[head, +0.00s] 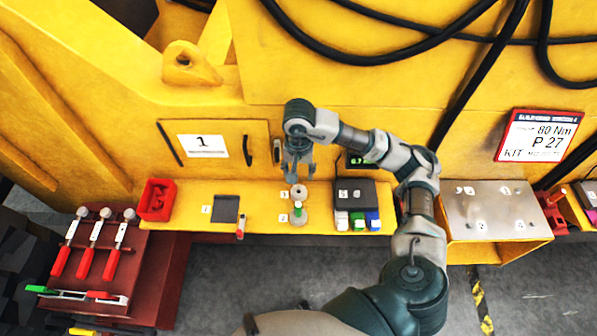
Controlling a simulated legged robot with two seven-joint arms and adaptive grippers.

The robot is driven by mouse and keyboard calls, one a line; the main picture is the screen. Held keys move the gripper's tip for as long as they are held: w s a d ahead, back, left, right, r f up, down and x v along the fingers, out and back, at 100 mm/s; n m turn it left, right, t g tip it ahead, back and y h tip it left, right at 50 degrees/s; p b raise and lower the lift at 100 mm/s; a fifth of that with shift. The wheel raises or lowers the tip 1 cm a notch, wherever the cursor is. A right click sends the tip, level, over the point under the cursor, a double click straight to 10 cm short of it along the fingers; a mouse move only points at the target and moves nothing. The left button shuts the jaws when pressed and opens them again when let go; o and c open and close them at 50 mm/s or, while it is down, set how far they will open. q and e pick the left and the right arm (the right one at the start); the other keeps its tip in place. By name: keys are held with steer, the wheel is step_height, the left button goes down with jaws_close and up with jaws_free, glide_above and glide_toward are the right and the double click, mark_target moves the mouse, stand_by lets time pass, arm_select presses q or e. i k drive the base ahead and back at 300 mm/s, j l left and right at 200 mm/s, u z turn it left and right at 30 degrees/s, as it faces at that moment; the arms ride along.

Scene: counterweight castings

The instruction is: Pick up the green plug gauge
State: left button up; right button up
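A small green piece (298,211), which looks like the green plug gauge, is upright at a pale round part near the front edge of the yellow shelf (258,215). Whether it sits in that part or in front of it I cannot tell. A grey ring-shaped casting (299,192) with a dark centre hole is just behind it. My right gripper (299,175) points down above and behind the ring, its fingers apart with nothing visible between them. It is not touching the green piece. My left gripper is not in view.
A black case (357,191) with white, green and blue blocks at its front stands to the right. A dark pad (226,208) and a red bin (157,199) are to the left. Red-handled clamps (92,248) lie farther left. A steel-topped box (492,208) is at right.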

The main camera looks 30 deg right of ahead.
mark_target(297, 206)
steer(key=i+j+z, duration=0.1)
steer(key=z, duration=0.25)
steer(key=j+z, duration=0.4)
steer(key=i+j+z, duration=0.1)
steer(key=z, duration=0.25)
steer(key=j, duration=0.1)
